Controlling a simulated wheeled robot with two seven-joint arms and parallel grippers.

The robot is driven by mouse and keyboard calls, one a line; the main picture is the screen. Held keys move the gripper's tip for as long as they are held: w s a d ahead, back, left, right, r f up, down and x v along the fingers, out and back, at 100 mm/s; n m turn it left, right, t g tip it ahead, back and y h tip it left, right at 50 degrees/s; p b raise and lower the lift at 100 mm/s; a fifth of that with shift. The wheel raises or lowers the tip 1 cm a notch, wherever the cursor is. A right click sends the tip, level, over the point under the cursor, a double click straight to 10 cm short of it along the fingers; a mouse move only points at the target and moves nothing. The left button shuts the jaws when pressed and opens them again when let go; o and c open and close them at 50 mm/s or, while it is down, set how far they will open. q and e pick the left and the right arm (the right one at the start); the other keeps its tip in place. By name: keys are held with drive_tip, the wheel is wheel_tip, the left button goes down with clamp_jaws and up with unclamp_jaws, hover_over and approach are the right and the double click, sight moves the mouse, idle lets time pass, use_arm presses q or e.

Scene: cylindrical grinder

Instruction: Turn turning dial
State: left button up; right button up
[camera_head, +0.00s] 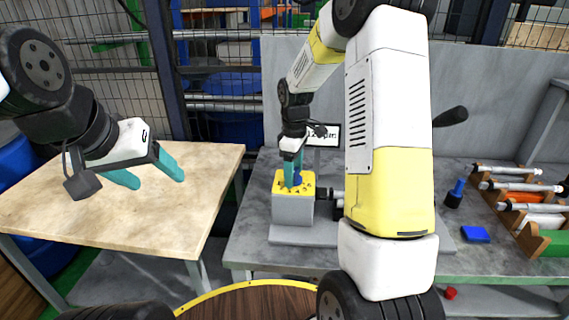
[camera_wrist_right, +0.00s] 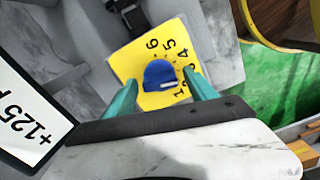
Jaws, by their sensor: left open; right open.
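The turning dial is a blue knob (camera_wrist_right: 160,75) on a yellow plate (camera_wrist_right: 128,65) with black numbers around it. In the head view the yellow plate (camera_head: 281,183) tops a grey block, and the knob (camera_head: 297,177) is partly hidden by my right gripper. My right gripper (camera_head: 292,180) points down at the knob. In the wrist view its teal fingers (camera_wrist_right: 160,84) are open, one on each side of the knob; I cannot tell whether they touch it. My left gripper (camera_head: 160,181) is open and empty above the wooden table.
A white display (camera_head: 327,134) reading about +125 stands behind the dial; it also shows in the wrist view (camera_wrist_right: 28,115). A wooden rack (camera_head: 508,205) with metal shafts, a blue block (camera_head: 475,234) and a blue-topped black item (camera_head: 455,195) are at right. The wooden table (camera_head: 75,205) is clear.

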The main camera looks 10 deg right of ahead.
drive_tip(key=c, duration=1.3)
drive_tip(key=shift+m, duration=2.9)
drive_tip(key=o, duration=1.3)
